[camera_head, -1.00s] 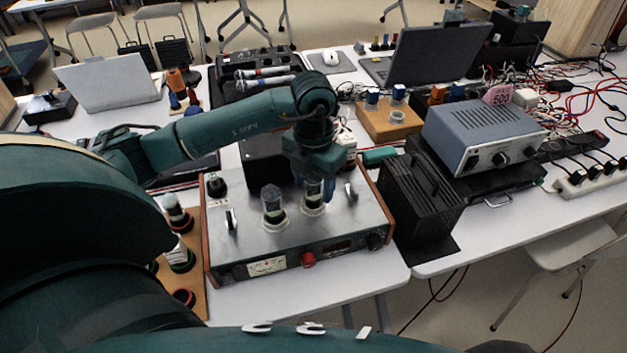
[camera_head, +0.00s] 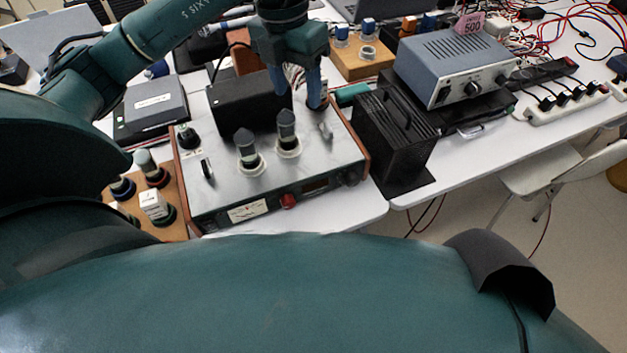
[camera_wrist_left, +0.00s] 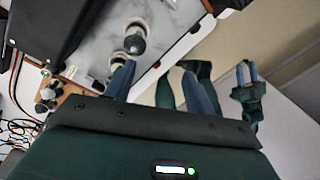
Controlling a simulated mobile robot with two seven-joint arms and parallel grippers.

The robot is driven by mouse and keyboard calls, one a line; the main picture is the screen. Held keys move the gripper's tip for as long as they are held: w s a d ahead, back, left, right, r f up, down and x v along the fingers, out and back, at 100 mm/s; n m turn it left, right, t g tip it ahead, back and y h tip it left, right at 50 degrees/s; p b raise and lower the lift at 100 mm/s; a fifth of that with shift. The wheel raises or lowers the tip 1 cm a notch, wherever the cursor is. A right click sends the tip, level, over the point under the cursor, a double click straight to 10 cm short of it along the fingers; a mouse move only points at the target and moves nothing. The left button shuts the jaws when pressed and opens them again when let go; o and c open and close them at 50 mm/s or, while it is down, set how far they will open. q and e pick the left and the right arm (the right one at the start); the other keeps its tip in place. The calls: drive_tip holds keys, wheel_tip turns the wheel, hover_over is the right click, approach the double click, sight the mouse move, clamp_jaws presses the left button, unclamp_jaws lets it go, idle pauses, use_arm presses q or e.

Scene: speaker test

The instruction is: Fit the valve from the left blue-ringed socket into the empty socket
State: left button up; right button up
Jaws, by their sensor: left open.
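The amplifier (camera_head: 270,185) has a metal top with two dark-capped valves, the left one (camera_head: 247,147) and the right one (camera_head: 288,130), each in a pale-ringed socket. Both also show in the left wrist view, the nearer valve (camera_wrist_left: 135,40) clearly. A wooden board (camera_head: 178,190) at left holds several valves; one has a dark blue ring (camera_head: 123,188). My left gripper (camera_head: 296,88) is open and empty, above and behind the right valve. In the left wrist view, my right gripper (camera_wrist_left: 247,72) appears open and empty, away from the amplifier.
A small wooden stand (camera_head: 362,63) holds blue-topped parts at the back. White table shows at the front right.

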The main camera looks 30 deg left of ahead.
use_arm(q)
drive_tip(key=s+d+f+m+g+h, duration=0.1)
drive_tip(key=s+d+f+h, duration=0.15)
drive_tip(key=d, duration=0.35)
drive_tip(key=s+d+f+m+g+h, duration=0.1)
drive_tip(key=s+d+g+h, duration=0.2)
drive_tip(key=d, duration=0.4)
drive_tip(key=s+d+r+n+t+h, duration=0.1)
drive_tip(key=d+r+n+t+h, duration=0.2)
drive_tip(key=h, duration=0.4)
drive_tip(key=s+d+r+n+t+h, duration=0.1)
drive_tip(key=d+r+n+h, duration=0.25)
drive_tip(key=d+h, duration=0.3)
drive_tip(key=w+a+f+n+t+y, duration=0.1)
drive_tip(key=w+a+n+t+y, duration=0.1)
drive_tip(key=n+t, duration=0.6)
drive_tip(key=w+a+f+n+t+y, duration=0.1)
drive_tip(key=w+a+f+n+t, duration=0.15)
drive_tip(key=n+t, duration=0.45)
drive_tip(key=a+f+n+t+y, duration=0.2)
drive_tip(key=a+f+n+y, duration=0.3)
drive_tip(key=f+n+y, duration=0.55)
drive_tip(key=s+a+f+n+g+y, duration=0.2)
drive_tip(key=s+f+n+g+y, duration=0.1)
drive_tip(key=s+f, duration=0.5)
wheel_tip(320, 180, down, 4)
drive_tip(key=shift+s+a+r+n+g, duration=0.2)
drive_tip(key=shift+s+n+g, duration=0.2)
drive_tip(key=shift+n+g, duration=0.55)
drive_tip(key=shift+m+g, duration=0.25)
